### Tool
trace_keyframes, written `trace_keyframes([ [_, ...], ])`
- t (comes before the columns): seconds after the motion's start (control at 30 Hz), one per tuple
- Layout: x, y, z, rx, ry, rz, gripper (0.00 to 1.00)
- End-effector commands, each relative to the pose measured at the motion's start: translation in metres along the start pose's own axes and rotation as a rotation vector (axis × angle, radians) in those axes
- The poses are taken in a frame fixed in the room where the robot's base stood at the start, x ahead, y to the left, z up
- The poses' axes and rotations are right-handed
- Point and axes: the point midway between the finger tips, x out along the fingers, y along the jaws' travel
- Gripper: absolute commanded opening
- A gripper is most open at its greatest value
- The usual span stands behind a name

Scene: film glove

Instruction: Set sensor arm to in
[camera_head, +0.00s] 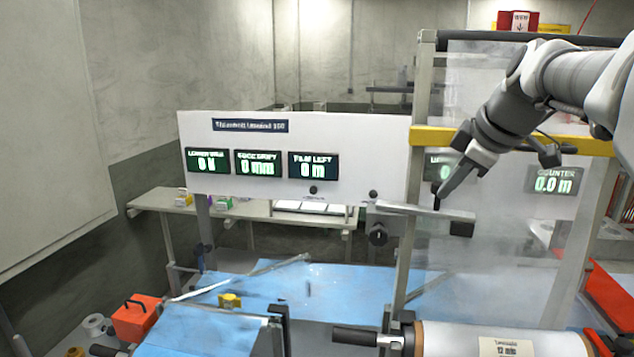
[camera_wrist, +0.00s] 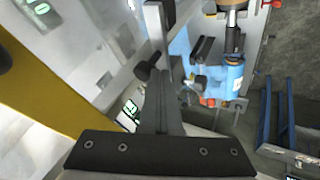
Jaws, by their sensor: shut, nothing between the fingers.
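A grey bar (camera_head: 410,209), which looks like the sensor arm, sticks out to the right from the frame post below the white display panel. It has a dark block (camera_head: 462,229) at its right end and a round black knob (camera_head: 378,237) below its left end. My gripper (camera_head: 437,203) is shut and empty, pointing down at the bar. Its tips overlap the bar in the head view; I cannot tell whether they touch. In the wrist view the shut fingers (camera_wrist: 168,100) point up the picture, beside a black knob (camera_wrist: 146,71).
The display panel (camera_head: 350,160) and a yellow crossbar (camera_head: 520,140) stand close around my arm. A clear sheet hangs behind the arm. A film roll (camera_head: 470,340) lies low in front. A blue surface (camera_head: 330,285) spreads below, with an orange box (camera_head: 137,318) at left.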

Motion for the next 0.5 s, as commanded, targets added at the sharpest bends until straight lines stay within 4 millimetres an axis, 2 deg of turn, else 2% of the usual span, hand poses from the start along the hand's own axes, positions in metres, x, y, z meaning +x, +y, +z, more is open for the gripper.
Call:
trace_keyframes([
  [0.2, 0.006, 0.015, 0.004, 0.003, -0.002, 0.001, 0.00],
  [0.5, 0.010, 0.023, 0.005, 0.002, -0.002, 0.002, 0.00],
])
